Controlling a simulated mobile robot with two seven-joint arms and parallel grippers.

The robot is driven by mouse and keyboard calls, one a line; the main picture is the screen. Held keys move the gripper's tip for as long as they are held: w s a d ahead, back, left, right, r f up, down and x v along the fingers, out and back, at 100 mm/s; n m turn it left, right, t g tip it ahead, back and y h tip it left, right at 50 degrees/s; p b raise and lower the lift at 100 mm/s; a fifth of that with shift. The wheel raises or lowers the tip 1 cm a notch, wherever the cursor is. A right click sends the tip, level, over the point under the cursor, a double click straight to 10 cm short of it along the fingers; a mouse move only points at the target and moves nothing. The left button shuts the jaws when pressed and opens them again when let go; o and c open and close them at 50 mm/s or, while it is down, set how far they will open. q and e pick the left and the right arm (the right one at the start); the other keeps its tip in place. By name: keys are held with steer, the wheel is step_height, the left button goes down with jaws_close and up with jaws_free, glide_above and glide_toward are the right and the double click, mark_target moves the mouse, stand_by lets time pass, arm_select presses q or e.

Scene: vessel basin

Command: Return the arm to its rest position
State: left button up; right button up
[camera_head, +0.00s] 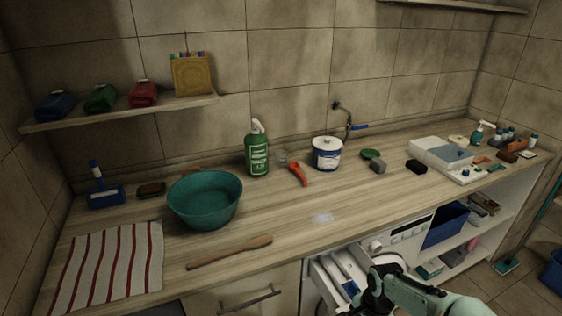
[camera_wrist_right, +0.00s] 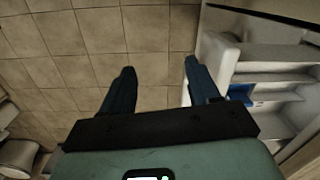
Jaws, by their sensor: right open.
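My right gripper (camera_head: 372,288) is at the bottom of the head view, in front of the washing machine's open detergent drawer (camera_head: 322,284). My pale green right arm comes in from the lower right. In the right wrist view the two dark fingers of this gripper (camera_wrist_right: 158,72) stand wide apart with only tiled floor between them. Nothing is held. My left gripper is not in view.
The wooden counter holds a teal basin (camera_head: 205,200), a green bottle (camera_head: 257,155), a white-and-blue tub (camera_head: 327,154) and a wooden stick (camera_head: 229,252). The washing machine (camera_head: 405,236) and open shelves are below. The tiled floor (camera_wrist_right: 70,45) is clear beneath my right gripper.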

step_height(320, 180, down, 11)
steer(key=s+a+n+y, duration=0.1)
steer(key=s+a+n, duration=0.1)
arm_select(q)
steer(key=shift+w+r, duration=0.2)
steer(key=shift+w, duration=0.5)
arm_select(e)
steer(key=s+a+f+n+y, duration=0.1)
steer(key=s+a+f+n, duration=0.1)
steer(key=s+f, duration=0.6)
steer(key=s+a+f+n+y, duration=0.1)
steer(key=s+a+f+n, duration=0.2)
steer(key=s+f, duration=0.6)
steer(key=s+a, duration=0.1)
steer(key=s, duration=0.3)
steer(key=shift+s+a+f+n+g, duration=0.2)
steer(key=shift+s+n+g, duration=0.1)
steer(key=shift+s+g, duration=0.1)
